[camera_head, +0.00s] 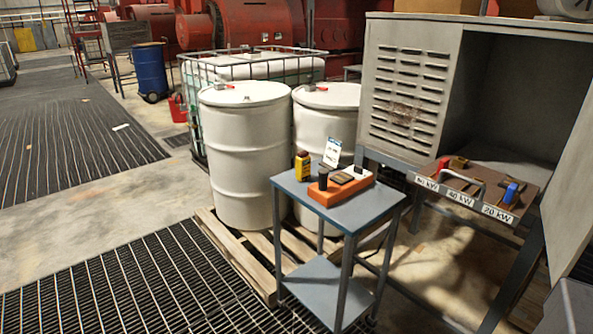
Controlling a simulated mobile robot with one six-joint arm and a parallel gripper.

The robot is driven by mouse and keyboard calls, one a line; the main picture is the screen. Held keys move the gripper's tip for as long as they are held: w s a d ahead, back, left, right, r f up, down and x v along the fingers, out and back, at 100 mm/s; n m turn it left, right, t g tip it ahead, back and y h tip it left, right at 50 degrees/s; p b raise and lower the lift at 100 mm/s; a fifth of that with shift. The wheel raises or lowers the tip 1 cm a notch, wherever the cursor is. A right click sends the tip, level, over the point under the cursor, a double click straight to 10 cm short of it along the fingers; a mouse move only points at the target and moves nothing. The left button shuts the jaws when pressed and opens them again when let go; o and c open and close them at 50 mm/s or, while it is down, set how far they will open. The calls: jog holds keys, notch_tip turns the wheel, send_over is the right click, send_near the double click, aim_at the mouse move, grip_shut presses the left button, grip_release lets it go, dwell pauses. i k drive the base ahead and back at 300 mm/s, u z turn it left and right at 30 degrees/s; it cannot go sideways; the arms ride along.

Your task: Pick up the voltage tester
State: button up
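A small yellow and black upright object (302,166), which looks like the voltage tester, stands near the back left of a blue-grey two-tier table (353,215). It stands beside an orange tray or block (331,196) that carries a black knob-like piece and dark flat pieces. The object is too small for me to read any markings. My gripper is not in view, so its state does not show.
White drums (245,150) stand on a wooden pallet (240,258) behind the table. A grey louvred cabinet (410,90) is at right, with a brown panel labelled in kW (465,190) in front. Floor grating (120,290) at front left is clear.

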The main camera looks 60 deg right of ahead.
aim_at(303, 161)
jog(key=z, duration=0.15)
jog(key=i, duration=0.9)
jog(key=u, duration=0.05)
